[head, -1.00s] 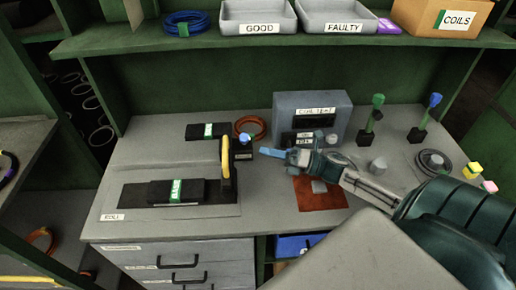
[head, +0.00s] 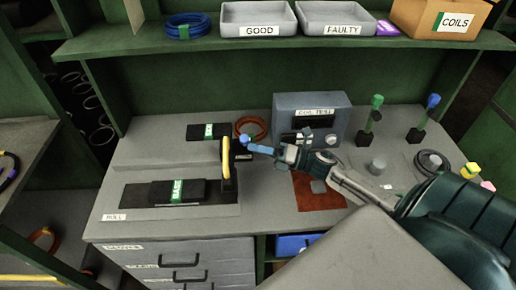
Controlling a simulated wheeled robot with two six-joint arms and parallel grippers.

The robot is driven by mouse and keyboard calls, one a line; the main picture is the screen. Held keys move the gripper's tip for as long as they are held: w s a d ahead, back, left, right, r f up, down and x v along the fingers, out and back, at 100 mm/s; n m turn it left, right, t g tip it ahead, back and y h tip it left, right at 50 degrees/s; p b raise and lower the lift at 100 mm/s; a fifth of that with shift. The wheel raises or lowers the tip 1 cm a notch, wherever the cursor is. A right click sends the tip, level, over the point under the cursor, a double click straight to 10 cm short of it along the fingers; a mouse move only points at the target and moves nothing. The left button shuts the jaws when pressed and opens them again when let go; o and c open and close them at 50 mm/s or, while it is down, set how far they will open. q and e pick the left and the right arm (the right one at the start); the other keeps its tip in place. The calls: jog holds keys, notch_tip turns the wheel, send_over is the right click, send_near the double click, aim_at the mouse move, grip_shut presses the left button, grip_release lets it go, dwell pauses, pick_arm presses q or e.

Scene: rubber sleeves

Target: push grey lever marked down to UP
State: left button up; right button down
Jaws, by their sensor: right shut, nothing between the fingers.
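My right gripper (head: 259,149) reaches in from the right with its blue fingertips shut and empty. It is in front of the grey coil test box (head: 283,109), with its tips close to a small black block with a blue knob (head: 245,138). I cannot tell whether the tips touch the knob. A small grey piece (head: 307,131) shows on the front of the box, beside black labels. I cannot read a DOWN or UP mark, so I cannot tell which part is the grey lever. My left gripper is not in view.
A yellow handle (head: 226,158) stands left of the knob. An orange ring (head: 250,124) lies behind it. A red-brown mat (head: 316,198) lies below my right wrist. Green and blue-topped posts (head: 376,103) stand at the right. A shelf with trays (head: 258,14) overhangs the back.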

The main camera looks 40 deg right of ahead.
jog(key=shift+w+d+r+m, duration=0.1)
jog(key=shift+r+m, duration=0.15)
jog(key=shift+m, duration=0.05)
jog(key=shift+w+d+r+m+h+p, duration=0.25)
jog(key=shift+w+d+r+m, duration=0.15)
jog(key=shift+w+r+m, duration=0.2)
jog(key=shift+w+d+r+m+h+p, duration=0.15)
jog(key=shift+w+d+r+m+h, duration=0.1)
jog(key=shift+w+d+r+m, duration=0.35)
jog(key=shift+w+a, duration=0.15)
jog(key=shift+a, duration=0.05)
jog(key=shift+f, duration=0.1)
